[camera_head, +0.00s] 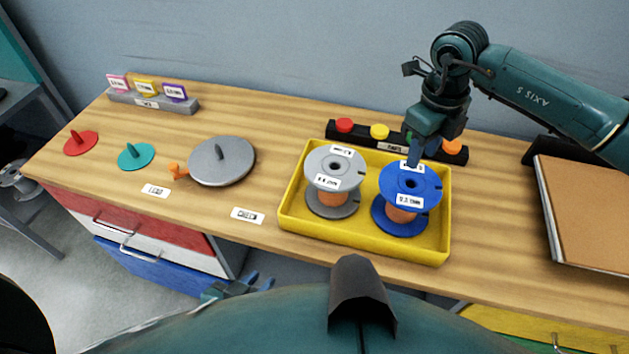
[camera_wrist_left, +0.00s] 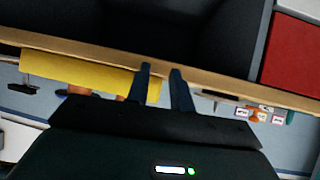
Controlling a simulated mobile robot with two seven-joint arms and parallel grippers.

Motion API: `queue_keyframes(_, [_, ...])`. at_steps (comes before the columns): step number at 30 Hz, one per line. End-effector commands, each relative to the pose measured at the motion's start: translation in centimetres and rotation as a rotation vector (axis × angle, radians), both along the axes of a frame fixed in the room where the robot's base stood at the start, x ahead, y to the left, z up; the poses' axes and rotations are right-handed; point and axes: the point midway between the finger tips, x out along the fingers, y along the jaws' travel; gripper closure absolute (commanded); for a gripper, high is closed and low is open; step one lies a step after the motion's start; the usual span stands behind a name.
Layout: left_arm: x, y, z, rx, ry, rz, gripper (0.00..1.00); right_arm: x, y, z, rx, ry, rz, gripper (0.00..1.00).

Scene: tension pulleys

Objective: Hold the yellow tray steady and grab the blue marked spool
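The yellow tray (camera_head: 350,242) stands on the table near its front edge and holds two spools. The blue marked spool (camera_head: 429,187), with a white label and orange core, stands upright on the right side. A grey spool (camera_head: 322,170) stands on the left side. My right gripper (camera_head: 414,158) points down at the top of the blue spool; its fingertips overlap the far side of the hub, and contact and opening are unclear. My left gripper (camera_head: 240,287) is low in front of the table, apart from the tray. In the left wrist view its fingers (camera_wrist_left: 162,82) are spread and empty, with the tray (camera_wrist_left: 85,70) beyond.
A black rack with coloured knobs (camera_head: 379,132) stands directly behind the tray. A grey lidded disc (camera_head: 222,165) and white labels lie left of it. Red and teal discs (camera_head: 136,156) lie farther left. A brown board (camera_head: 590,215) is at the right. Drawers are below the table.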

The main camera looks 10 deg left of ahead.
Motion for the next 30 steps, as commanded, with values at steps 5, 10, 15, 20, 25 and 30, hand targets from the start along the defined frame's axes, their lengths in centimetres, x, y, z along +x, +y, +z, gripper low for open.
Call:
queue_keyframes(5, [2.9, -0.6, 2.8, 0.002, -0.057, 0.02, 0.69, 0.0, 0.1, 0.0, 0.004, 0.001, 0.001, 0.64])
queue_keyframes(10, [6.5, -1.0, 7.3, 0.001, -0.145, 0.077, 0.69, 0.0, 0.1, 0.0, 0.004, 0.001, 0.001, 0.64])
queue_keyframes(15, [8.3, -1.0, 9.8, -0.006, -0.195, 0.121, 0.69, 0.0, 0.1, 0.0, 0.006, 0.001, 0.002, 0.64])
queue_keyframes(20, [9.8, -1.3, 9.5, -0.006, -0.201, 0.126, 0.69, 0.0, 0.1, 0.0, 0.006, 0.001, 0.002, 0.64])
queue_keyframes(25, [12.7, -1.8, 8.3, -0.005, -0.201, 0.125, 0.69, 0.0, 0.1, 0.0, 0.006, 0.001, 0.002, 0.64])
queue_keyframes(30, [15.8, -2.3, 7.0, -0.005, -0.2, 0.125, 0.69, 0.0, 0.1, 0.0, 0.006, 0.001, 0.002, 0.64])
